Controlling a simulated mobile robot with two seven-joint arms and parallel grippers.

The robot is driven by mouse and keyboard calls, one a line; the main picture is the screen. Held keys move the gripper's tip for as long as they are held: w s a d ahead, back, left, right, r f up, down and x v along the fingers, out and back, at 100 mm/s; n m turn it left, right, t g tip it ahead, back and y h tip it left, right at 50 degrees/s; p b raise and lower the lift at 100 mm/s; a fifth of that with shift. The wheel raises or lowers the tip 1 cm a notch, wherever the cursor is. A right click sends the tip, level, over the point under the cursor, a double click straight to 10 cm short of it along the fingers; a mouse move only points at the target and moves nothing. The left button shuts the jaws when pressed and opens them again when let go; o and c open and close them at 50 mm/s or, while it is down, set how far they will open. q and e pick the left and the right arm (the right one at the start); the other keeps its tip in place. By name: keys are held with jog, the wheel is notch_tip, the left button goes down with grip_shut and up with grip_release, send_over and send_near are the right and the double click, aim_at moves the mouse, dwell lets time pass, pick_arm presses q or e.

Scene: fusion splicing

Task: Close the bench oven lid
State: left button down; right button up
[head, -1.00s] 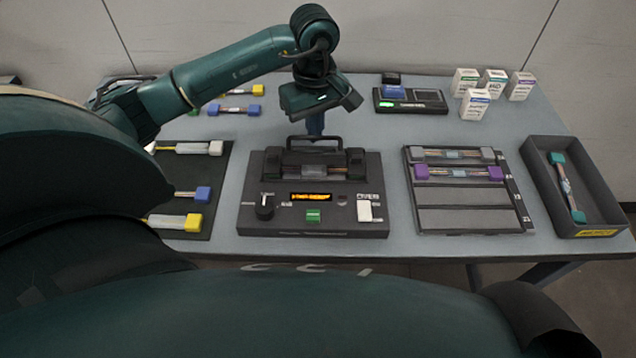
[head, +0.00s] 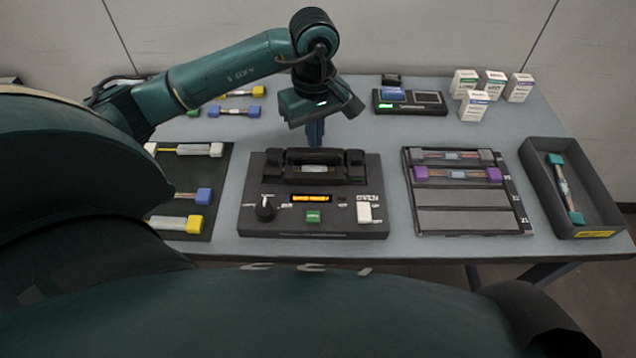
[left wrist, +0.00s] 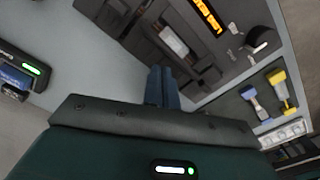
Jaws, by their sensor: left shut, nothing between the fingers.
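The bench oven (head: 258,185) is the dark box in the middle of the table, with a lit orange display, a knob, a green button and a white switch. Its black lid (head: 315,155) lies low between two black blocks, and a pale piece shows at its middle. The lid looks down, but I cannot tell whether it is fully seated. The oven also shows in the left wrist view (left wrist: 240,60). My left gripper (head: 315,138) is shut and empty, fingers pointing down just behind the lid. Any contact is unclear. My right gripper is not in view.
A dark mat (head: 219,165) with several capped pieces lies left of the oven. A slotted tray (head: 465,220) and an open bin (head: 603,200) stand to the right. A small device (head: 440,108) and several white boxes (head: 474,105) stand at the back.

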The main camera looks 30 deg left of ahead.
pick_arm(q)
notch_tip(320, 180, up, 6)
jog(key=p, duration=0.3)
jog(key=shift+w+a, duration=0.3)
jog(key=shift+w, duration=0.1)
dwell(0.3)
